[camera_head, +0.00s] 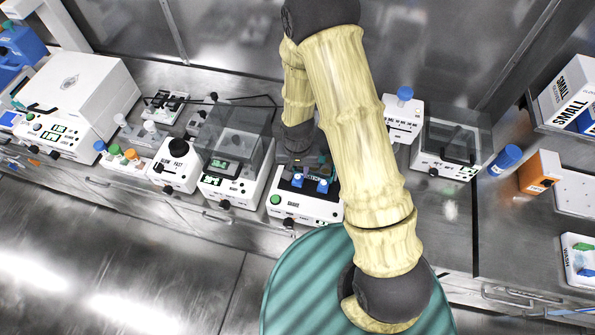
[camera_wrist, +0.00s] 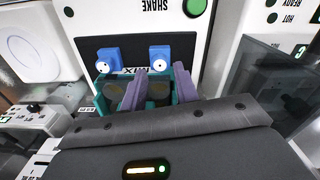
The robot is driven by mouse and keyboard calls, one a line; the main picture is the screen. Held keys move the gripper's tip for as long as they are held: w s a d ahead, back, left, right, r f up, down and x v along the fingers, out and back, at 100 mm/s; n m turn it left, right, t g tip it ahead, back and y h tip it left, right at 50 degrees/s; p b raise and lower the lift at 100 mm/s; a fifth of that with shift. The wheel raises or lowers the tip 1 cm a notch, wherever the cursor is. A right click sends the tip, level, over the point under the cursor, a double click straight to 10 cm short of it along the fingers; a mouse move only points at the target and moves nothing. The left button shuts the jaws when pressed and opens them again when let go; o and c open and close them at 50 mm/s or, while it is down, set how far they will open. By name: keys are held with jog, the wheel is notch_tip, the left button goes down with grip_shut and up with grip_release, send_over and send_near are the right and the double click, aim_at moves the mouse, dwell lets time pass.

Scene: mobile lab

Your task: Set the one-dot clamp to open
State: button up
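The white shaker (camera_head: 300,206) stands below my arm in the head view. Its dark plate and "SHAKE" label (camera_wrist: 180,7) show upside down in the wrist view. Two blue clamps stand side by side, one at left (camera_wrist: 109,58) and one at right (camera_wrist: 159,58) in the wrist view. Each has a white face with dark marking too small to count dots surely. They also show in the head view, left (camera_head: 297,181) and right (camera_head: 322,186). My gripper (camera_wrist: 152,78) has purple fingers slightly apart, nothing seen between their tips, just short of the clamps.
A device with a clear grey hood (camera_head: 240,140) stands close to the left of the shaker in the head view. Another hooded device (camera_head: 450,150) stands to the right. A white dial device (camera_head: 175,165) is farther left. The bench front edge is close.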

aim_at(296, 179)
jog(key=shift+f, duration=1.45)
grip_shut()
jog(key=shift+s+a+f, duration=0.2)
jog(key=shift+s+a, duration=0.05)
jog(key=shift+s, duration=0.2)
jog(key=shift+s+a+r, duration=0.15)
jog(key=shift+s+r, duration=0.05)
jog(key=shift+s, duration=0.55)
jog(key=shift+w, duration=0.1)
grip_release()
